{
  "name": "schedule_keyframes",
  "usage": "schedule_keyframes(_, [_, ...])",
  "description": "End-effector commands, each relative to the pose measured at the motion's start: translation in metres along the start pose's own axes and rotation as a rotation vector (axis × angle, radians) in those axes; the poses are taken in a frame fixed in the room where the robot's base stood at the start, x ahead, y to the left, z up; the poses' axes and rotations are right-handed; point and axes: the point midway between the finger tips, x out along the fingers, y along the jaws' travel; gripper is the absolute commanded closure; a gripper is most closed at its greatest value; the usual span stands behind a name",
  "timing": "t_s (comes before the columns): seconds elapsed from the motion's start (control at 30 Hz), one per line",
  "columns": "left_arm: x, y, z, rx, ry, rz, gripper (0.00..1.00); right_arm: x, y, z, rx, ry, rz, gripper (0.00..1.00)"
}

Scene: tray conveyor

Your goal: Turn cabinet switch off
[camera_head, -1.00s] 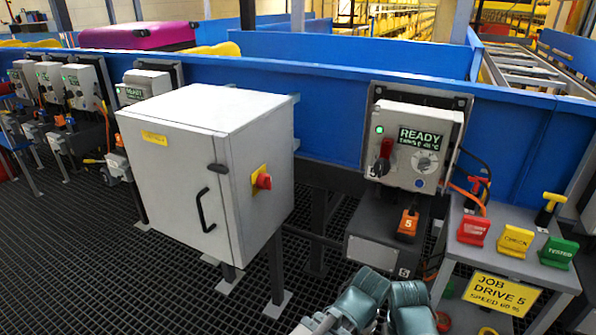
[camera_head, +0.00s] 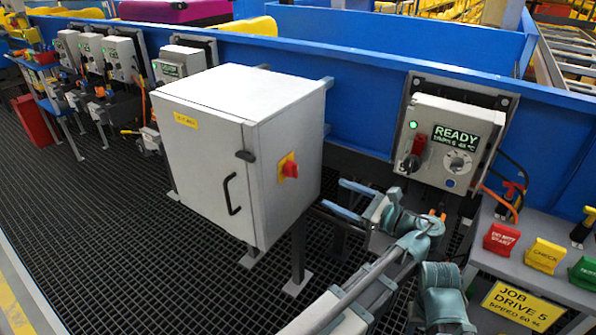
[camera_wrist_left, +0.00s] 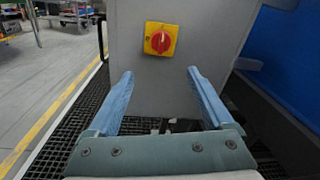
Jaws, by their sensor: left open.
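The grey cabinet (camera_head: 215,165) stands left of centre in the head view, its door shut. A red rotary switch on a yellow plate (camera_head: 288,167) is on its right side. In the left wrist view the red switch (camera_wrist_left: 160,42) sits ahead of and above the fingers, its handle about level. My left gripper (camera_head: 348,200) is open and empty, to the right of and below the switch, apart from it. In the left wrist view its two blue fingers (camera_wrist_left: 160,95) point at the cabinet side. My right gripper is not seen; a teal link of mine shows at the bottom.
A drive box (camera_head: 450,150) reading READY is on the blue conveyor side (camera_head: 370,80) at right. A stand with red, yellow and green tags (camera_head: 545,255) is at lower right. Dark grating floor (camera_head: 110,230) lies open at left. Cabinet legs stand below.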

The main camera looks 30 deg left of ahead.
Motion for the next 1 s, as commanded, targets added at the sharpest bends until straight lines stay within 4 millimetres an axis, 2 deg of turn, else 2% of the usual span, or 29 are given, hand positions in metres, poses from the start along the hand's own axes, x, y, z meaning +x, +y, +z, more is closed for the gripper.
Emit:
schedule_keyframes(0.2, [0.002, -0.002, 0.005, 0.019, -0.024, -0.003, 0.15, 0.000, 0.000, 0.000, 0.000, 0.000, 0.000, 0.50])
schedule_keyframes(0.37, [0.018, -0.001, 0.006, 0.018, -0.024, 0.000, 0.15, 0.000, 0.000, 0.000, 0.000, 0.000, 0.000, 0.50])
schedule_keyframes(0.8, [0.103, -0.002, 0.007, 0.016, -0.022, 0.000, 0.15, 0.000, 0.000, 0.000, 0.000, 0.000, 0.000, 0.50])
schedule_keyframes(1.0, [0.128, -0.002, 0.007, 0.016, -0.022, -0.001, 0.15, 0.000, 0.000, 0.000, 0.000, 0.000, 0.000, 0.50])
